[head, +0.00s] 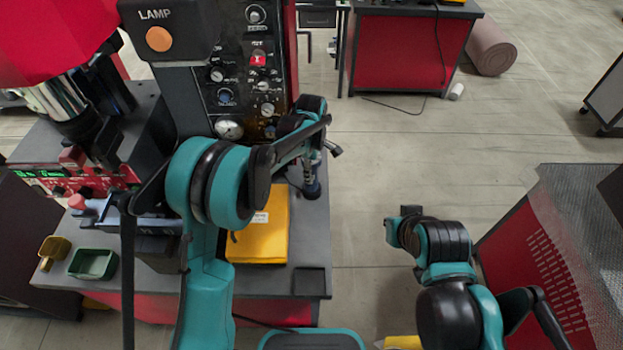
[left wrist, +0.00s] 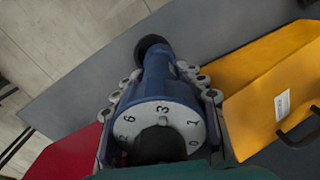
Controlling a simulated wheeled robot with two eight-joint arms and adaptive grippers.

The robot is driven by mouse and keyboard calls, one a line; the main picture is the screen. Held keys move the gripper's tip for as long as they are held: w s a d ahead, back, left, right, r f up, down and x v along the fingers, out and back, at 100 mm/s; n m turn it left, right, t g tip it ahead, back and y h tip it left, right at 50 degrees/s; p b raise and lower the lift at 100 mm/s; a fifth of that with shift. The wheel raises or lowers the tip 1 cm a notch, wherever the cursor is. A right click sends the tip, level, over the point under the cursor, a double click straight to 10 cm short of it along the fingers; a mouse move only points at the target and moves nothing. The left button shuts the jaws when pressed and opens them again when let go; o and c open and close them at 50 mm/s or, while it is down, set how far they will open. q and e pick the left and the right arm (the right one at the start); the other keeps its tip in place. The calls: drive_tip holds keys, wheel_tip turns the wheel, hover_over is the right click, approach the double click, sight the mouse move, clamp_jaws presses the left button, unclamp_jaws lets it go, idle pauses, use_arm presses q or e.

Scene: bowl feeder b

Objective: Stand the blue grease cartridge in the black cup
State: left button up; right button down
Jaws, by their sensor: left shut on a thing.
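The blue grease cartridge (left wrist: 160,90) fills the middle of the left wrist view, with a white numbered dial on its near end. My left gripper (left wrist: 162,95) is shut on it, with a grey jointed finger on either side. In the head view the left gripper (head: 309,155) is over the right side of the bench, partly hidden by my arm. A round black piece (left wrist: 152,46) shows at the cartridge's far end; I cannot tell whether it is the black cup or the cartridge's tip. My right gripper (head: 396,230) hangs over the floor; its fingers are unclear.
A machine with a control panel (head: 243,75) stands behind.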

use_arm(q)
drive_tip(key=shift+w+f, duration=0.45)
drive_tip(key=shift+w, duration=0.3)
wheel_tip(320, 180, down, 4)
drive_tip(key=shift+f+b, duration=0.1)
drive_tip(key=shift+b, duration=0.6)
drive_tip(key=o, duration=1.4)
drive_tip(key=shift+c, duration=0.2)
